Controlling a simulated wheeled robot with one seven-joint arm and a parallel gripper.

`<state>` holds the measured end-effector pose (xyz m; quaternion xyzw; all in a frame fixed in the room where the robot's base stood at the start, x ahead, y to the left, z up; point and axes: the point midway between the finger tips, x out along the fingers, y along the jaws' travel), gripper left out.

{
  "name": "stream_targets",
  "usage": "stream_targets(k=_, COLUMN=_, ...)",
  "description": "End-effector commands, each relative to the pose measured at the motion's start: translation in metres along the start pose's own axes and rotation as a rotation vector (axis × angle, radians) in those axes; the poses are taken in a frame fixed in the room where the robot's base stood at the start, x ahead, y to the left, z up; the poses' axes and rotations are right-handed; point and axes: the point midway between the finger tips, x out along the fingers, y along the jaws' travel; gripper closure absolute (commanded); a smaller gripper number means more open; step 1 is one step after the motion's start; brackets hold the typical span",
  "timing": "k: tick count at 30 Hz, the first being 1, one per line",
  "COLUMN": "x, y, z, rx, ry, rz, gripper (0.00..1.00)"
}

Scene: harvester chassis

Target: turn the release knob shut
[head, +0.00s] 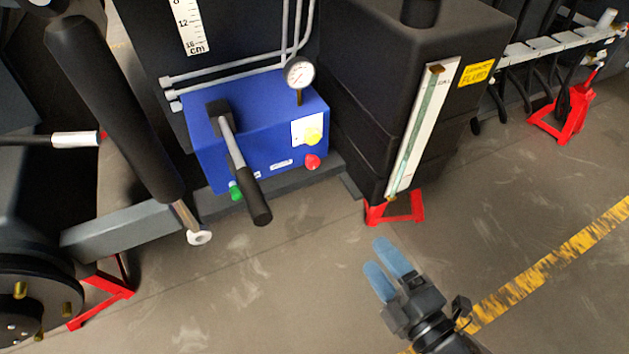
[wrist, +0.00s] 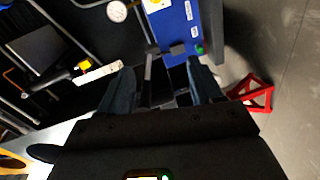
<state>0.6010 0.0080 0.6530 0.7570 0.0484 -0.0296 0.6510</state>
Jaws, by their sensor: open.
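A blue pump box (head: 265,125) stands low on the chassis, and it also shows in the wrist view (wrist: 178,30). On its front are a red knob (head: 313,161) at the lower right, a green knob (head: 235,190) at the lower left and a yellow round part (head: 313,135) on a white plate. I cannot read which is the release knob. The green knob also shows in the wrist view (wrist: 199,49). My gripper (head: 381,265) is open and empty, to the lower right of the box and apart from it. Its blue fingers are spread in the wrist view (wrist: 160,85).
A pump lever with a black grip (head: 258,208) juts out in front of the box. A pressure gauge (head: 299,72) rises above it. A black tank (head: 385,80) stands to the right on a red stand (head: 400,208). The floor around my gripper is clear.

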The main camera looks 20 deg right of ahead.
Motion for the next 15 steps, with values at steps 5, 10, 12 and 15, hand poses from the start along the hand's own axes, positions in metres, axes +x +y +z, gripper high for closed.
stream_targets(k=5, x=0.085, y=-0.060, z=0.019, rx=-0.434, ry=0.001, rz=0.043, gripper=0.35)
stream_targets(k=10, x=0.163, y=-0.091, z=0.038, rx=-0.858, ry=-0.017, rz=0.073, gripper=0.35)
stream_targets(k=12, x=0.195, y=-0.100, z=0.046, rx=-1.027, ry=-0.028, rz=0.082, gripper=0.35)
stream_targets(k=15, x=0.233, y=-0.106, z=0.056, rx=-1.244, ry=-0.045, rz=0.091, gripper=0.35)
